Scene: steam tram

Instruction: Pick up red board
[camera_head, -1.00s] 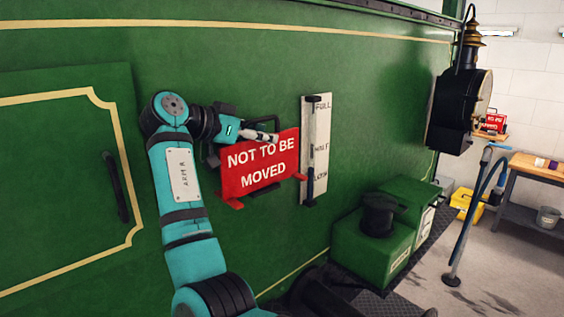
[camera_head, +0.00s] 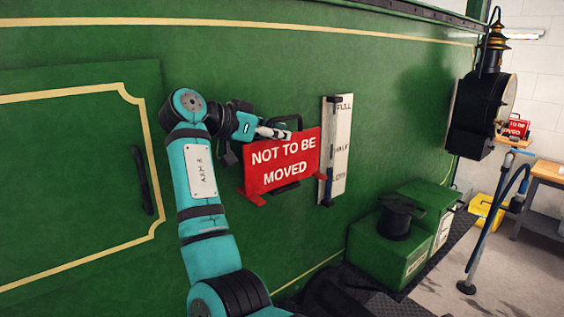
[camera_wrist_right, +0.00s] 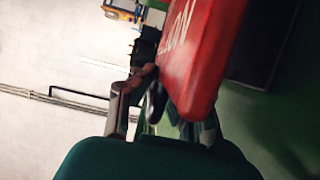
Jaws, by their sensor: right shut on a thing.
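The red board (camera_head: 283,163) carries the white words "NOT TO BE MOVED" and has red feet at its lower corners. It is upright in front of the green tram side. My left gripper is not in view.
Green boxes (camera_head: 385,250) lie below right. A black lamp (camera_head: 478,115) juts from the tram.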

